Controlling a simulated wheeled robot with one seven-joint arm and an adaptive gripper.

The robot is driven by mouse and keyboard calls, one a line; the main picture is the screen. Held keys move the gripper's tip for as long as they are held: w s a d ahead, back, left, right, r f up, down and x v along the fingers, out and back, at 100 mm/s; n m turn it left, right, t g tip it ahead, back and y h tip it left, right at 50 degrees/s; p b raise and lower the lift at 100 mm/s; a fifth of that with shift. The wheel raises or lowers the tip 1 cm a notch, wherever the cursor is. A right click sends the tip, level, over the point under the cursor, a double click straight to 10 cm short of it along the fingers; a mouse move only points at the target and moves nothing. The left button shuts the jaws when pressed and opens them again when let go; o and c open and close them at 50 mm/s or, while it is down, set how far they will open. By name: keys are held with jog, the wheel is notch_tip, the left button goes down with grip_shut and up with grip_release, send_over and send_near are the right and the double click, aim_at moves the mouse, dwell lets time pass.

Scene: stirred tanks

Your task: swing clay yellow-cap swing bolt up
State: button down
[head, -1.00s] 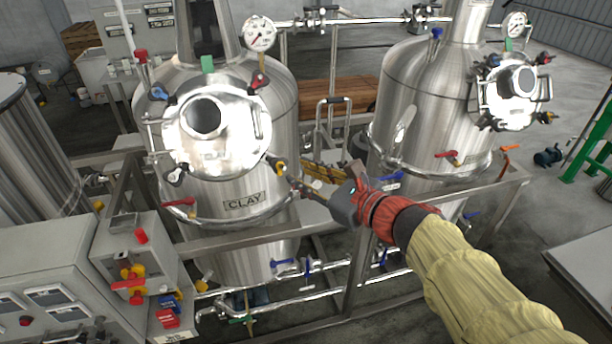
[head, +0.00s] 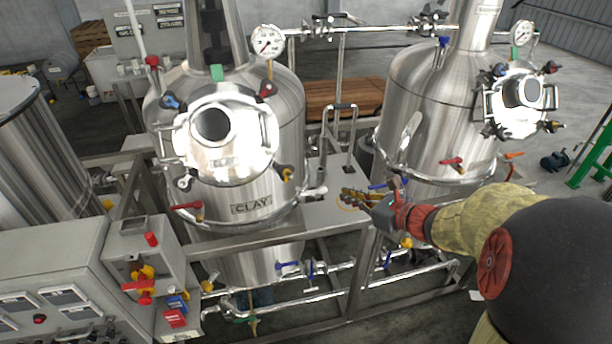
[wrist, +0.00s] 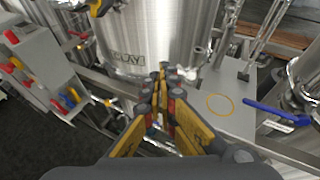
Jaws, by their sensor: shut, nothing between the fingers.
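The clay tank (head: 285,120) stands left of centre, with a "CLAY" label (head: 251,207) below its round door (head: 235,160). The yellow-cap swing bolt (head: 287,174) is at the door's lower right edge, its cap facing outward and down to the right. Whether it sits in its slot is too small to tell. My gripper (head: 346,194) is right of the bolt and apart from it, over the frame deck between the tanks. In the wrist view its yellow-and-black fingers (wrist: 162,72) are together and empty, just below the label.
Other door bolts have blue (head: 172,102), red (head: 267,89) and white (head: 183,182) caps. A bent metal pipe (head: 340,107) stands between the tanks. A second tank (head: 425,110) is on the right. A control box (head: 140,250) stands at lower left.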

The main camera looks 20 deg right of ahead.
aim_at(284, 171)
jog(key=d+f+n+y+p, duration=0.1)
jog(key=d+f+n+y, duration=0.2)
jog(key=f+n, duration=0.1)
notch_tip(284, 171, up, 6)
jog(key=s+a+n+y, duration=0.15)
jog(key=n+y, duration=0.45)
jog(key=n, duration=0.6)
jog(key=s+p+x, duration=0.1)
jog(key=x, duration=0.6)
jog(key=a+r+p+x, duration=0.1)
jog(key=x, duration=0.5)
jog(key=shift+a+r+p, duration=0.15)
jog(key=shift+a+p, duration=0.2)
jog(key=shift+a, duration=0.25)
jog(key=shift+s, duration=0.1)
